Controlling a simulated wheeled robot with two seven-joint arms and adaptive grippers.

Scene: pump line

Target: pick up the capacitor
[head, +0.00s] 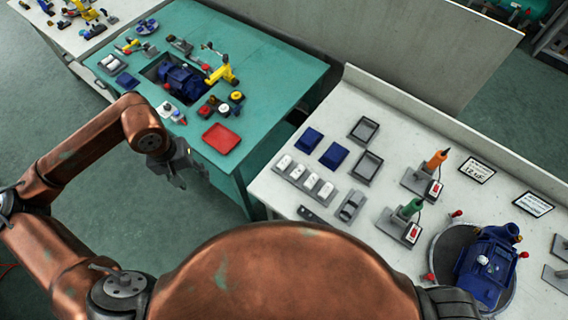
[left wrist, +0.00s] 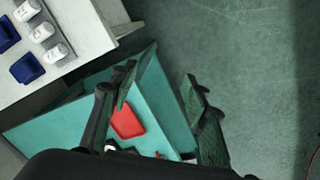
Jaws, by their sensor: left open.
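Several white capacitors (head: 311,181) lie side by side in a row of grey holders near the left front edge of the white table. In the left wrist view, white capacitors (left wrist: 41,32) show at the upper left. My left gripper (head: 184,176) is open and empty. It hangs in front of the green table's near edge, to the left of the capacitors and well apart from them. In the left wrist view its two fingers (left wrist: 160,78) stand wide apart with nothing between them. My right gripper is not in view.
The white table (head: 285,203) also holds two blue bins (head: 333,155), grey trays (head: 368,167), an orange and a green tool, and a blue pump (head: 486,267). The green table (head: 270,70) holds a red tray (head: 221,138) and another blue pump. A floor gap separates the tables.

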